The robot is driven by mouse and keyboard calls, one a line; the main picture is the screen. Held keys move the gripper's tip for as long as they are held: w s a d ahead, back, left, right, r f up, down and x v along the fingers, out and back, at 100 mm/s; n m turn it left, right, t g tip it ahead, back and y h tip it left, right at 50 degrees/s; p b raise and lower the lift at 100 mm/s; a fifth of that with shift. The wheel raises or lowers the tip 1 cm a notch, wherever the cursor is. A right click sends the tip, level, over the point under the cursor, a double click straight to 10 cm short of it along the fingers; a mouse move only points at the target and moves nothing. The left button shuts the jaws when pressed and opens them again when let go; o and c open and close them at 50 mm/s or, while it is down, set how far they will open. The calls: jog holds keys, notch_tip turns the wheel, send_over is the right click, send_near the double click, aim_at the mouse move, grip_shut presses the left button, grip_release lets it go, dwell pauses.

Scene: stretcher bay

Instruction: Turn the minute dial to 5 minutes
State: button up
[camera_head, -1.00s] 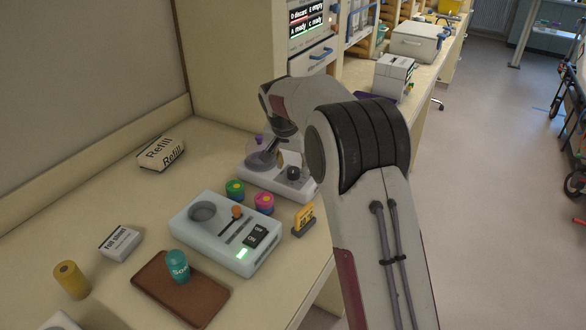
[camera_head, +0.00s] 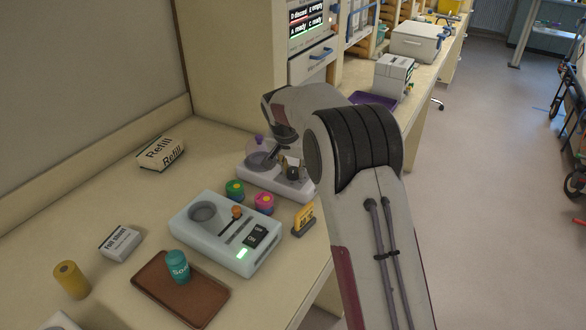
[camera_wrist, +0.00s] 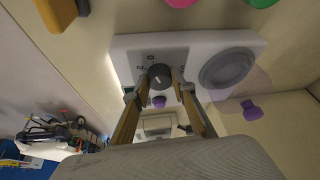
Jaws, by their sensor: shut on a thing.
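The minute dial (camera_wrist: 159,75) is a dark round knob on a white device (camera_wrist: 206,42) with printed numbers around it, of which a 0 and a 2 show. My gripper (camera_wrist: 160,82) is shut on the dial, with one finger on each side of it in the wrist view. In the head view the white device (camera_head: 262,181) stands at the back of the bench, and the dark dial (camera_head: 293,172) shows near its right end beside my gripper (camera_head: 288,163). The exact pointer setting is too small to read.
A clear lid with a purple knob (camera_head: 259,139) sits on the device's left part. Green (camera_head: 235,188) and pink (camera_head: 264,201) round containers stand in front.

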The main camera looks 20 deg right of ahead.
jog(key=shift+n+y, duration=0.3)
jog(key=shift+n, duration=0.4)
jog(key=shift+d+n+t+y, duration=0.1)
jog(key=shift+n+t+y, duration=0.3)
jog(key=shift+n, duration=0.8)
jog(key=shift+d+n+y, duration=0.1)
jog(key=shift+n+y, duration=0.7)
jog(key=shift+n, duration=0.9)
jog(key=shift+d+n+g+y, duration=0.1)
jog(key=shift+n+g+y, duration=0.25)
jog(key=shift+n, duration=0.95)
jog(key=shift+n+g+y, duration=0.15)
jog(key=shift+n+y, duration=0.4)
jog(key=shift+n, duration=0.75)
jog(key=shift+f+n, duration=0.1)
jog(key=shift+n, duration=0.3)
jog(key=shift+s+f, duration=0.1)
jog(key=o, duration=1.1)
jog(key=shift+r, duration=0.25)
